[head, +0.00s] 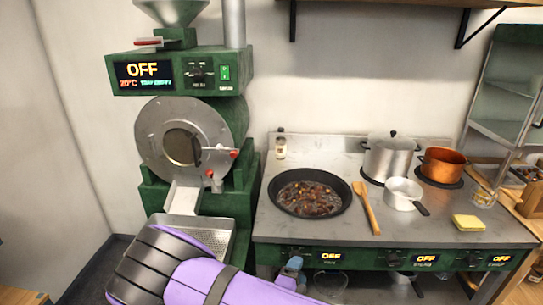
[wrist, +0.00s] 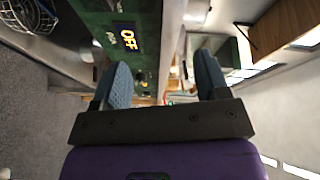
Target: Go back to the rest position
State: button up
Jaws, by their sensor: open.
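My gripper (wrist: 160,88) shows in the wrist view with its two blue-grey fingers spread apart and nothing between them. In the head view my purple arm crosses the bottom, and part of my gripper (head: 290,272) shows at its end, low in front of the stove's green front panel. The gap between the fingers is not clear in the head view.
A green roaster (head: 190,140) reading OFF stands left, its metal tray behind my arm. The stove (head: 300,226) holds a dark pan (head: 278,206) of chestnuts, a wooden spatula (head: 367,208), pots and a yellow sponge (head: 468,222). A shelf (head: 400,5) hangs above.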

jog(key=s+d+r+m+g, duration=0.1)
jog(key=d+r+m+g, duration=0.4)
jog(key=r+m, duration=0.45)
jog(key=s+d+r+m+g+h, duration=0.1)
jog(key=d+r+m+g, duration=0.45)
jog(key=r+m, duration=0.4)
jog(key=s+d+r+m+g, duration=0.2)
jog(key=d+r+m+g, duration=0.25)
jog(key=r+m, duration=0.5)
jog(key=s+d+r+m+t+y, duration=0.2)
jog(key=s+d+r+m+y, duration=0.1)
jog(key=s+r+m, duration=0.7)
jog(key=s+d+r+m+t+y, duration=0.2)
jog(key=s+d+r+m+y, duration=0.2)
jog(key=s+r+m, duration=0.6)
jog(key=shift+s+d+m+t+y, duration=0.2)
jog(key=shift+m+t+y, duration=0.1)
jog(key=shift+m+y, duration=0.9)
